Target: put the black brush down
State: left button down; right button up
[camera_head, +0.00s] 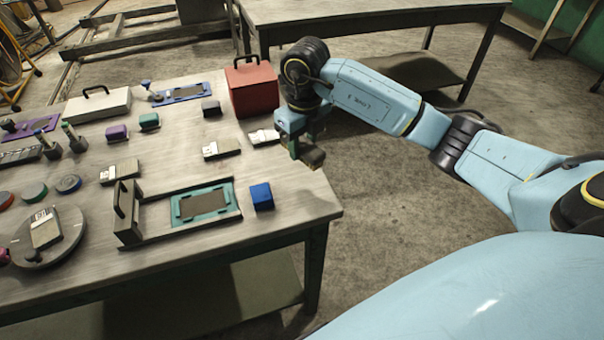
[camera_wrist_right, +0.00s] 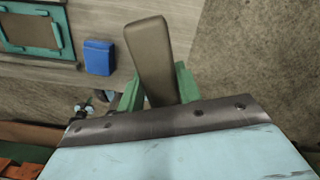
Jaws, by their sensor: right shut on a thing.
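My right gripper (camera_head: 297,143) is over the right edge of the workbench, shut on a dark block-like piece, which I take to be the black brush (camera_head: 312,157). In the right wrist view the held brush (camera_wrist_right: 150,58) is a long grey-brown bar sticking out from between the green fingers (camera_wrist_right: 156,88), partly over the floor beyond the bench edge. Its lower end is hidden by the gripper. Whether it touches the bench cannot be told. My left gripper is not in view.
The workbench (camera_head: 318,200) holds a red box (camera_head: 252,90), a blue block (camera_head: 262,196), which also shows in the right wrist view (camera_wrist_right: 99,57), a teal-framed tray (camera_head: 205,203) and several pale blocks. Bare bench lies between the blue block and the pale block (camera_head: 222,148).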

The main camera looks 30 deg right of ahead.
aim_at(303, 143)
notch_tip(303, 143, down, 8)
jog(key=shift+r, duration=0.1)
jog(key=shift+b, duration=0.3)
jog(key=o, duration=0.9)
jog(key=shift+f, duration=0.2)
jog(key=r+p, duration=0.1)
jog(key=r, duration=1.1)
jog(key=shift+s+r, duration=0.2)
